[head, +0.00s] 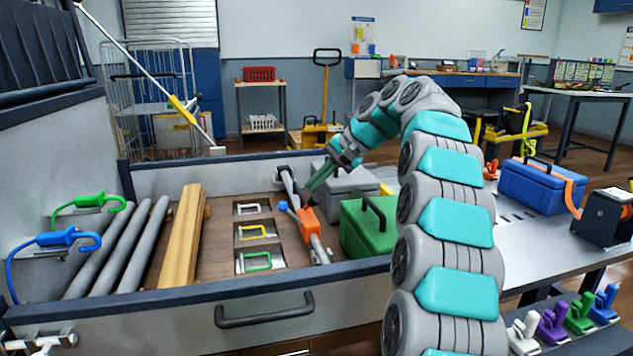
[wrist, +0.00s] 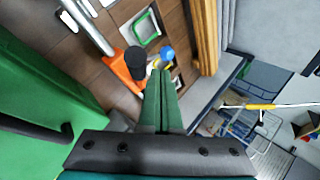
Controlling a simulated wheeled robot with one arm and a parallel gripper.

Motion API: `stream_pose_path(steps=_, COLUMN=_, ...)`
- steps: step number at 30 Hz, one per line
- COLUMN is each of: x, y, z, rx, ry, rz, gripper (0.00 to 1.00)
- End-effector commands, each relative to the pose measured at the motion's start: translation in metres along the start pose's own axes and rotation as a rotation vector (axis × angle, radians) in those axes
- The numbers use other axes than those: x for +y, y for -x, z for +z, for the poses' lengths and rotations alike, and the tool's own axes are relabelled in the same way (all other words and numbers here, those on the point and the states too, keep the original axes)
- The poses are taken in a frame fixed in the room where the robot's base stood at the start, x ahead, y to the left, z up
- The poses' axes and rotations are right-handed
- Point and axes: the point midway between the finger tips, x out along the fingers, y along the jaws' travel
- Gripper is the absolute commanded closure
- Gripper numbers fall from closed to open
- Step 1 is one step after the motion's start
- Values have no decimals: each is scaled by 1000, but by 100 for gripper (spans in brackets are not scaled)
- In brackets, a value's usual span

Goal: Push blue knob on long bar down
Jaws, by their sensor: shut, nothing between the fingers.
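A long grey bar (head: 319,247) lies in the large tray, with an orange block (head: 308,224) around its middle. A blue knob (head: 283,206) sticks out from the left of the orange block. My gripper (head: 309,187) is shut and empty, reaching down from the right just above the orange block. In the wrist view, the blue knob (wrist: 167,53) shows just past my green fingertips (wrist: 159,72). The orange block (wrist: 123,66) and a dark round end (wrist: 135,60) show to their left, with the bar (wrist: 88,25) running up left. I cannot tell whether the fingertips touch the knob.
A green case (head: 362,228) and a grey case (head: 345,182) stand right of the bar. Left are framed colored handles (head: 258,262), wooden beams (head: 184,235) and grey tubes (head: 118,250). The tray's front wall has a dark handle (head: 264,318).

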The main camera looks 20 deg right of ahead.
Motion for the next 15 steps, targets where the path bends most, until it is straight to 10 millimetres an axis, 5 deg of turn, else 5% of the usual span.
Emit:
stream_pose_path(steps=9, x=1, y=-55, z=1, rx=-6, ry=-2, rz=2, gripper=100)
stream_pose_path(steps=15, x=0, y=-69, z=0, rx=0, ry=0, rz=0, gripper=100)
